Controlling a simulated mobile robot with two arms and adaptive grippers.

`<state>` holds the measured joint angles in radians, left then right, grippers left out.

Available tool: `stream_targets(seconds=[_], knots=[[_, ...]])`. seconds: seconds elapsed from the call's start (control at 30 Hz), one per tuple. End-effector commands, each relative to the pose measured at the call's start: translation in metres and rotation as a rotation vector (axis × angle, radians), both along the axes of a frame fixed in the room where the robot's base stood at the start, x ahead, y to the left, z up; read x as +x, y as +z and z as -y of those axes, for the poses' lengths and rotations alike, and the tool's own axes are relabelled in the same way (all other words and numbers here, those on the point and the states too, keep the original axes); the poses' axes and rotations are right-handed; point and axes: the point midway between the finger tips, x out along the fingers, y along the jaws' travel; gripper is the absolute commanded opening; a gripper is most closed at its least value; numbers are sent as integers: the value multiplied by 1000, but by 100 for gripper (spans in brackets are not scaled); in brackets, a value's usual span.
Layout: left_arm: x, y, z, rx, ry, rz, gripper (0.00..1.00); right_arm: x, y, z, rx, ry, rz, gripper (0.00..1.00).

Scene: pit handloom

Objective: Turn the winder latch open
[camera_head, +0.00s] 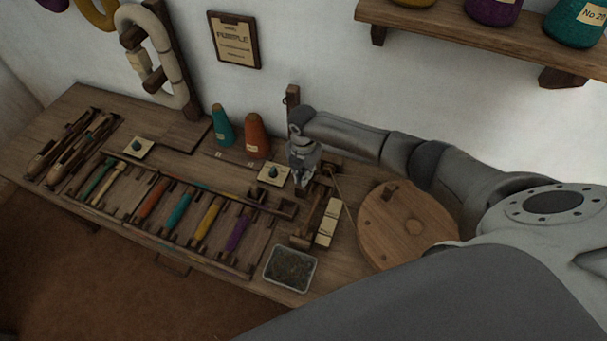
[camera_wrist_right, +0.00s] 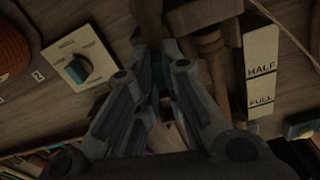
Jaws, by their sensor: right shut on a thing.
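My right gripper (camera_head: 303,178) is over the wooden winder (camera_head: 314,212) at the right of the bench. In the wrist view, the fingers of my right gripper (camera_wrist_right: 157,62) are closed around a small dark piece, which appears to be the winder latch. The fingers cover most of it, so I cannot tell how far it is turned. The winder's turned wooden spindle (camera_wrist_right: 210,48) is just right of the fingers. My left gripper is not in view.
A pale HALF/FULL card (camera_wrist_right: 262,70) stands beside the winder. A plate with a teal knob (camera_wrist_right: 78,68) is to its left. A round wooden disc (camera_head: 405,225) lies right, a metal tray (camera_head: 290,268) in front, and teal (camera_head: 222,125) and orange (camera_head: 256,137) cones behind.

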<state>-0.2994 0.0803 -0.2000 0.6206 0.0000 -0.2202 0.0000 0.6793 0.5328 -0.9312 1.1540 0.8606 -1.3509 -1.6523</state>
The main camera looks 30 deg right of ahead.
Motion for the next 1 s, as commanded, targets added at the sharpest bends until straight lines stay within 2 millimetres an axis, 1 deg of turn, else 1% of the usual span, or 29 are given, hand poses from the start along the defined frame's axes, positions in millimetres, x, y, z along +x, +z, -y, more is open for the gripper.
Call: stream_targets(seconds=[0.2,0.4,0.97,1.0], knots=[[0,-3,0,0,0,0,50,1,0,1,-1,122,0,0],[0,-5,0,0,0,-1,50,1,0,0,0,185,1,0],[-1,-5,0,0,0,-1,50,1,1,0,-1,211,3,0],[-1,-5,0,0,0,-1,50,1,1,0,-1,211,3,15]])
